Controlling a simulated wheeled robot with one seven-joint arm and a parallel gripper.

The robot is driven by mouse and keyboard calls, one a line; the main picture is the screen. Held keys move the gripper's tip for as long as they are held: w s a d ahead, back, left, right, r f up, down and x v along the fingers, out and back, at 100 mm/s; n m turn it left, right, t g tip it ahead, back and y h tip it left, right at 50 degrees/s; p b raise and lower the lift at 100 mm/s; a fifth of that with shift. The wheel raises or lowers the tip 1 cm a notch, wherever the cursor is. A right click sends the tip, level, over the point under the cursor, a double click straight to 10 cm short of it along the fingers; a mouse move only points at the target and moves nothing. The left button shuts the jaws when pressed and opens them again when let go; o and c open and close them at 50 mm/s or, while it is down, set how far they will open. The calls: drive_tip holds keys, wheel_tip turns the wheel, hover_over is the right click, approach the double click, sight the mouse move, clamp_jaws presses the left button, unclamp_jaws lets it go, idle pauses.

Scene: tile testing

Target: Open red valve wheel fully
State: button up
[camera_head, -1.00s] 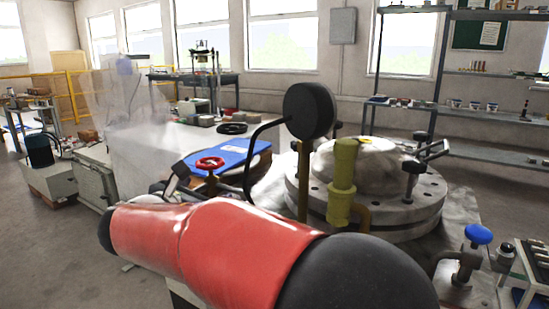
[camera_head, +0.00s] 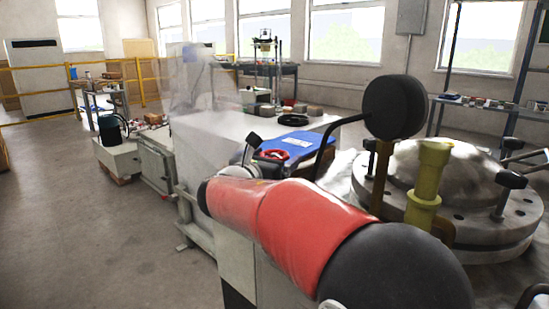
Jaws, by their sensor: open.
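The red valve wheel (camera_head: 272,155) is small in the head view, just left of centre, in front of a blue flat object (camera_head: 302,144). Its stem is mostly hidden, and how far the valve is turned cannot be told. My red arm link (camera_head: 290,222) with its dark joint crosses the lower middle of the picture, below the wheel. A dark and pale part (camera_head: 250,152) shows just left of the wheel; I cannot tell whether it belongs to my wrist. No gripper fingers can be made out.
A round flanged vessel (camera_head: 455,190) with bolts stands at the right. In front of it are a yellow valve body (camera_head: 427,183) and a black round gauge (camera_head: 396,107) on a post. A pale cabinet (camera_head: 155,165) stands left. Open floor (camera_head: 80,225) lies at the lower left.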

drive_tip(key=c, duration=1)
drive_tip(key=shift+y+b, duration=0.3)
drive_tip(key=n+y+b, duration=0.1)
drive_tip(key=n+t+y+b, duration=0.1)
drive_tip(key=y+b, duration=0.1)
drive_tip(key=shift+d+f+n+t, duration=0.15)
drive_tip(key=shift+f+n+t, duration=0.05)
drive_tip(key=shift+n+t, duration=0.1)
drive_tip(key=n+y+b, duration=0.2)
drive_tip(key=y+b, duration=0.1)
drive_tip(key=b, duration=0.1)
drive_tip(key=shift+f+t+y, duration=0.1)
drive_tip(key=shift+t+y, duration=0.2)
drive_tip(key=shift+t, duration=0.1)
drive_tip(key=n+y+b, duration=0.2)
drive_tip(key=y+b, duration=0.1)
drive_tip(key=b, duration=0.1)
drive_tip(key=shift+r+n+y+b, duration=0.25)
drive_tip(key=shift+n+y+b, duration=0.2)
drive_tip(key=shift+y, duration=0.25)
drive_tip(key=shift+r, duration=0.1)
